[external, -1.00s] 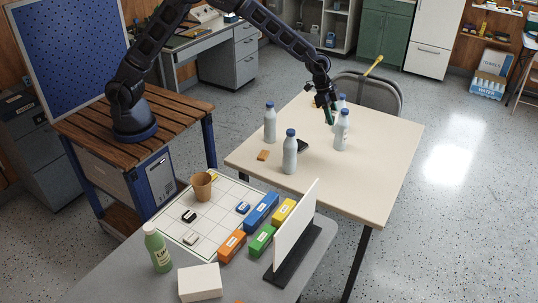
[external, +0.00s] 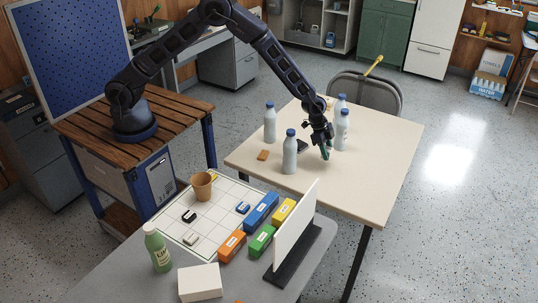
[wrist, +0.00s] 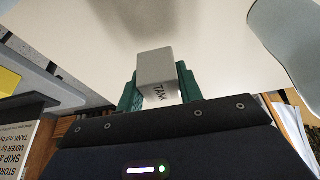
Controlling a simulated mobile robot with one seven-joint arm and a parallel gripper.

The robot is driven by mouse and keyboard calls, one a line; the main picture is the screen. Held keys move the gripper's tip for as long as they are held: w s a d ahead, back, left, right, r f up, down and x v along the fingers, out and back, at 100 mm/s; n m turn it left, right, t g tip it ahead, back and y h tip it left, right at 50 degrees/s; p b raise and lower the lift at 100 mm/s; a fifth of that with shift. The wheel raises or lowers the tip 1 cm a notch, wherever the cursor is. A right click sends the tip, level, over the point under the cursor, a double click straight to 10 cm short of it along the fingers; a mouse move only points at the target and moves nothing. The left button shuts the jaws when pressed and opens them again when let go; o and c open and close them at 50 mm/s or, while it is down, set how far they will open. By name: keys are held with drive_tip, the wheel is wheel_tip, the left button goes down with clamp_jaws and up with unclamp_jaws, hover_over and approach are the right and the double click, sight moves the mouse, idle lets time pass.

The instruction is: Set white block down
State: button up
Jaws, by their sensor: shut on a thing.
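The white block (wrist: 157,68), a pale grey-white box marked "TANK", is held between the two green fingers of my gripper (wrist: 158,84) in the wrist view. In the external view my gripper (external: 326,150) is low over the cream table (external: 365,185), just left of the bottles at the back right. I cannot make out the block there, hidden by or too small beside the fingers. Whether it touches the table top is not clear.
Several pale bottles with blue caps stand close by: left (external: 270,124), front (external: 289,155), right (external: 342,132). A black object (external: 302,146) and an orange-brown block (external: 263,155) lie to the left. The table's front and right are clear. A white upright panel (external: 296,230) stands on the nearer grey table.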

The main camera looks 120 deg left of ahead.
sight(325, 167)
drive_tip(key=shift+f, duration=2.5)
drive_tip(key=shift+f, duration=0.15)
drive_tip(key=o, duration=1)
